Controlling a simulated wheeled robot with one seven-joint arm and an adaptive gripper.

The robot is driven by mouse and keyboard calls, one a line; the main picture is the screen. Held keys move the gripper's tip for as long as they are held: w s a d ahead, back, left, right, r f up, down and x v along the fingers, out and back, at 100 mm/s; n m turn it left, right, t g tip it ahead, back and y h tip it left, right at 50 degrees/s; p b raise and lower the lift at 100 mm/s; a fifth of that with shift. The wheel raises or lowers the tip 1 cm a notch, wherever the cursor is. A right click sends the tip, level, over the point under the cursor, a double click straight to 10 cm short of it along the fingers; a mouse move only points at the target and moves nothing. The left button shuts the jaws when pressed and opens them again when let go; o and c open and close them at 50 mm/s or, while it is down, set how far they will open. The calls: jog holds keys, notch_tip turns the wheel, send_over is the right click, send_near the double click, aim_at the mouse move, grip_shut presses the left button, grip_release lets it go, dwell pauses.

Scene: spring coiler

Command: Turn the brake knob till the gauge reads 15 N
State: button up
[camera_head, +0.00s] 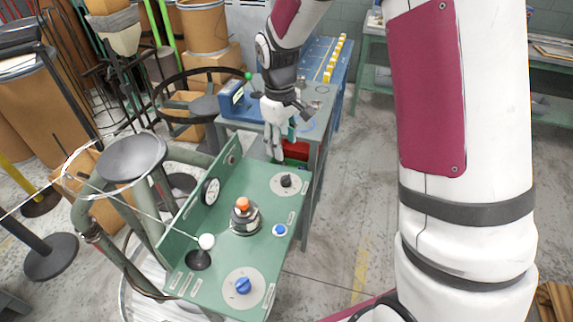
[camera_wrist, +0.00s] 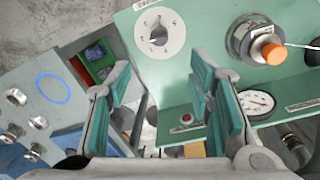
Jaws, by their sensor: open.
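The green panel (camera_head: 215,255) carries several controls, with labels too small to read, so I cannot tell for sure which is the brake knob. An orange-topped knob (camera_head: 243,204) stands on a round metal base at its middle; it also shows in the wrist view (camera_wrist: 273,54). A black knob on a pale dial (camera_head: 286,181) sits at the far end, and a blue knob on a pale dial (camera_head: 243,285) at the near end. The white gauge (camera_head: 211,191) is on the upright back plate; its reading is unclear. My gripper (camera_head: 280,146) is open and empty, above the panel's far end, apart from every knob.
A small blue button (camera_head: 279,230) and a white ball (camera_head: 206,241) on a black base also stand on the panel. A thin wire runs to the ball from the left. A grey bench with a blue box (camera_head: 237,101) adjoins the far end.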

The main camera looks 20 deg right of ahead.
aim_at(286, 177)
jog(key=f, duration=0.9)
jog(key=f+p, duration=0.1)
jog(key=f, duration=0.3)
jog(key=shift+w+d+f, duration=0.3)
jog(key=shift+d+f, duration=0.05)
jog(key=shift+f, duration=0.05)
grip_shut()
